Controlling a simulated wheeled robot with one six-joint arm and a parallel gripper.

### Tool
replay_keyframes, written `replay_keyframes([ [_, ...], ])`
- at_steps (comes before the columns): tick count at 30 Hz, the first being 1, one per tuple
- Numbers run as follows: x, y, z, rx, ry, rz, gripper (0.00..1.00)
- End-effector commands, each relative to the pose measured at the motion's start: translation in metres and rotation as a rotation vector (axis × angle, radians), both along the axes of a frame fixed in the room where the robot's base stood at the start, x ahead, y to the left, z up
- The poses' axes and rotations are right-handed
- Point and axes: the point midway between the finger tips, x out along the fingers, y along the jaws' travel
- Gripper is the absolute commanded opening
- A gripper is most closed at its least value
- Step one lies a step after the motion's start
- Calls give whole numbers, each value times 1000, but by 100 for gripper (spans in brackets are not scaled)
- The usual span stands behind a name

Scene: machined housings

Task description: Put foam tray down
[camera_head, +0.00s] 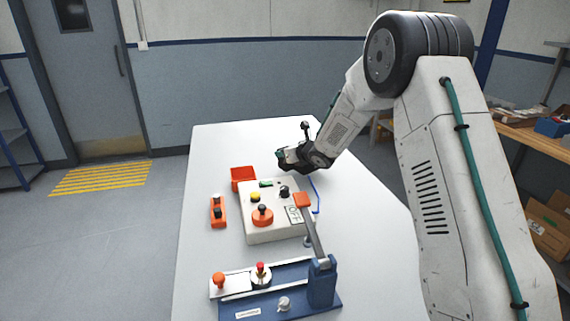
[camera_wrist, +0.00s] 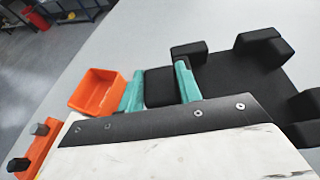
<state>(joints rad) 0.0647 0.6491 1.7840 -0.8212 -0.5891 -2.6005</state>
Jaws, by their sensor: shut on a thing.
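The foam tray (camera_wrist: 235,75) is black, with raised blocks around its edge, and fills the upper right of the wrist view. My gripper (camera_wrist: 160,88) has teal fingers, one on each side of a black block at the tray's left end, and is shut on it. In the head view my gripper (camera_head: 287,157) is over the far part of the white table, beyond the control box. The tray cannot be made out clearly in the head view. I cannot tell whether it touches the table. Its near right part is cut off by the wrist view's edge.
An orange bin (camera_head: 243,178) stands left of my gripper and also shows in the wrist view (camera_wrist: 95,88). A white control box (camera_head: 270,228), an orange two-knob block (camera_head: 218,212) and a blue lever fixture (camera_head: 322,285) stand nearer. The table's far end (camera_head: 235,140) is clear.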

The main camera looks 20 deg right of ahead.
Motion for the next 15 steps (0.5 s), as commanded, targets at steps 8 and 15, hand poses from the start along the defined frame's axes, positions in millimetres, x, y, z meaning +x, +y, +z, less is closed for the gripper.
replay_keyframes([
  [8,0,0,-33,1,3,-1,7],
  [15,0,0,-38,0,-2,0,7],
])
